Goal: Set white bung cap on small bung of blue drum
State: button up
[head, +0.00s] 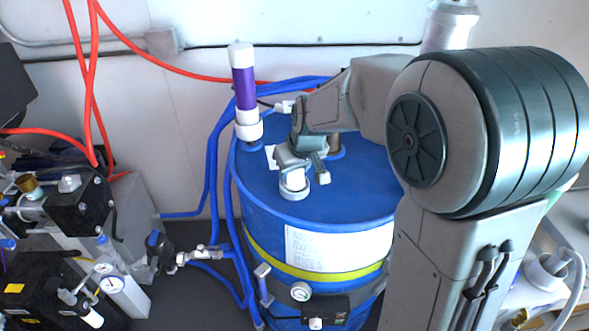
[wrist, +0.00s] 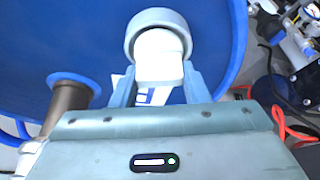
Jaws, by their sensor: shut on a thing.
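The blue drum (head: 350,182) stands upright, and its blue top fills much of the wrist view (wrist: 60,45). My gripper (head: 297,172) is low over the drum top near its front edge. Its two fingers (wrist: 160,88) are shut on the white bung cap (wrist: 158,58); the cap also shows in the head view (head: 293,180). A pale grey ring (wrist: 158,17) surrounds the far part of the cap in the wrist view and shows below it in the head view (head: 297,194). I cannot tell whether the cap touches the drum, and the small bung is not clearly visible.
A brown pipe (wrist: 65,102) rises from a blue collar on the drum. A purple and white tube (head: 244,88) stands at the drum's left rear. Blue hoses (head: 217,150) run beside the drum. Black pump equipment (head: 80,205) stands at left.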

jog(key=shift+f+b, duration=0.25)
jog(key=shift+b, duration=0.2)
dwell(0.6)
jog(key=o, duration=1.1)
jog(key=p+v, duration=0.6)
jog(key=v, duration=0.5)
jog(key=shift+s, duration=0.1)
jog(key=shift+s, duration=0.1)
jog(key=s+d+m, duration=0.1)
jog(key=s+d, duration=0.2)
jog(key=s, duration=0.3)
jog(key=s+d+m+h, duration=0.1)
jog(key=s+d+m, duration=0.1)
jog(key=s, duration=0.4)
jog(key=s+d+m, duration=0.1)
jog(key=s+d, duration=0.3)
jog(key=s, duration=0.3)
jog(key=shift+f+m+g+h, duration=0.25)
jog(key=shift+m+g+h, duration=0.05)
jog(key=shift+g+h, duration=0.1)
